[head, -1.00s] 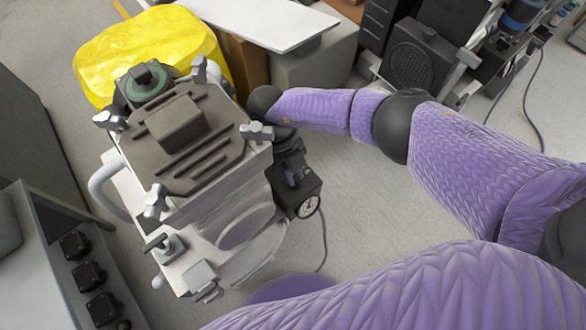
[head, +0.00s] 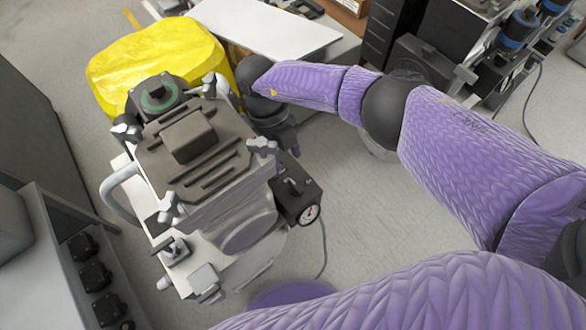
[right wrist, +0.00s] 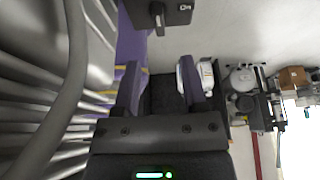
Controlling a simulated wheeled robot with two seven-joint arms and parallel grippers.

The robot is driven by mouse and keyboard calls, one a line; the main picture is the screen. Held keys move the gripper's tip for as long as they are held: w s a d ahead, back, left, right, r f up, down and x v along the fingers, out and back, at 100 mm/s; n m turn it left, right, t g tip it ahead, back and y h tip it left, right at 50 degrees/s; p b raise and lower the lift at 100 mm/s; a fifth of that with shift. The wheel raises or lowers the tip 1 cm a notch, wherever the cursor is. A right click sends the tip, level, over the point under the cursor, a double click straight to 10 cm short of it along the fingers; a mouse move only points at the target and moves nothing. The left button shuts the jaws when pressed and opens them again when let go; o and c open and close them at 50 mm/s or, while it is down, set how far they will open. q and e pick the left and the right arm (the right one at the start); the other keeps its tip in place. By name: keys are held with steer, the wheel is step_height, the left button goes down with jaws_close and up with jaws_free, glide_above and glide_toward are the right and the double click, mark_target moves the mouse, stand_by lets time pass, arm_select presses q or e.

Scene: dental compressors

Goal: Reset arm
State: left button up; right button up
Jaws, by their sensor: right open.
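My right arm, in a purple sleeve, reaches in from the right in the head view. Its black wrist and gripper (head: 286,145) point down beside the right side of the grey compressor machine (head: 195,150), just above a black box with a round gauge (head: 297,197). In the right wrist view my right gripper (right wrist: 160,78) has its two fingers apart with nothing between them. Ribbed metal of the machine fills the left of that view. Whether the gripper touches the machine cannot be told. My left gripper is in neither view.
A yellow bag (head: 160,65) lies behind the machine, beside a white-topped table (head: 265,28). A grey cabinet with black knobs (head: 60,235) stands at left. Dark equipment (head: 440,60) stands at back right. The floor (head: 365,215) right of the machine is clear.

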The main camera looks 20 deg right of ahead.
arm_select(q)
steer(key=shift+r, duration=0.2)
arm_select(e)
steer(key=shift+v, duration=0.9)
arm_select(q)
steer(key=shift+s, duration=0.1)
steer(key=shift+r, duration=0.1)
